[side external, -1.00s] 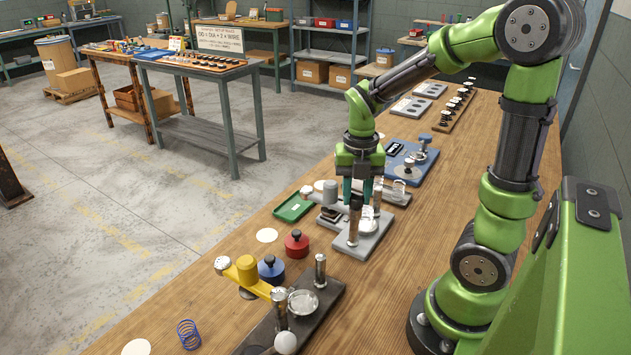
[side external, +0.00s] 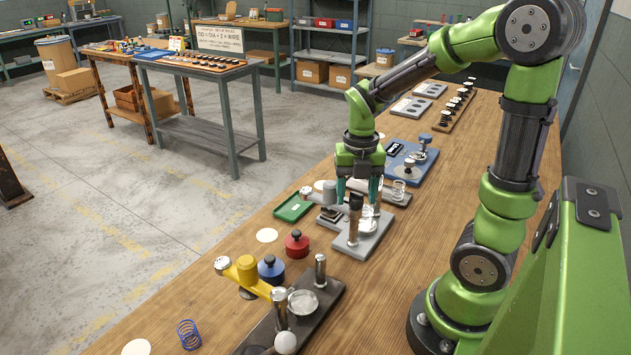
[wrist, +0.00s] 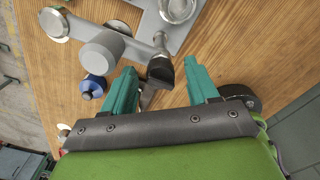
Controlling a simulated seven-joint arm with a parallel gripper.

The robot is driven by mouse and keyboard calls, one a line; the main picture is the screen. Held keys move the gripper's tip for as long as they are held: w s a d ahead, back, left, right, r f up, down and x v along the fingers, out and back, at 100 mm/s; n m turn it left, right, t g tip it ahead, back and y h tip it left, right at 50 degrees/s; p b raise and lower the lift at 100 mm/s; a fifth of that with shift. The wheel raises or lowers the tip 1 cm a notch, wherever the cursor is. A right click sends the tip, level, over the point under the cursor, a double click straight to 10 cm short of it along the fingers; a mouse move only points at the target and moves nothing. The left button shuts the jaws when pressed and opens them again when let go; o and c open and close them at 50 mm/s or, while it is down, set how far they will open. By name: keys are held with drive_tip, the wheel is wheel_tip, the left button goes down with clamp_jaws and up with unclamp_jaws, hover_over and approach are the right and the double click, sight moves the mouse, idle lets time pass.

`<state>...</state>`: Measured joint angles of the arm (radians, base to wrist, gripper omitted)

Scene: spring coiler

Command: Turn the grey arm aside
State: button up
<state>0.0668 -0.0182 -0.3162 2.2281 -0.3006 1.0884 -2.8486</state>
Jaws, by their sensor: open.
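The grey arm (side external: 343,197) is on a grey base plate (side external: 372,238) at the middle of the bench. It carries a grey cylinder (side external: 330,191) and has a pale round cap at its left end. In the wrist view the arm (wrist: 135,47) runs from that cap past the cylinder (wrist: 105,50) to a dark-topped handle (wrist: 160,72). My gripper (side external: 358,190) is above the plate with its teal fingers apart. In the wrist view my gripper (wrist: 162,82) has the handle between its fingers, with gaps on both sides. Part of the arm is hidden behind my gripper.
A dark-based fixture with a yellow arm (side external: 255,282) stands in front, beside blue (side external: 271,268) and red (side external: 297,244) weights. A green tray (side external: 294,208) lies to the left. A blue fixture (side external: 408,168) stands behind. Bare bench lies to the right.

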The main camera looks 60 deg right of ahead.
wheel_tip(320, 180, up, 17)
idle(0.6)
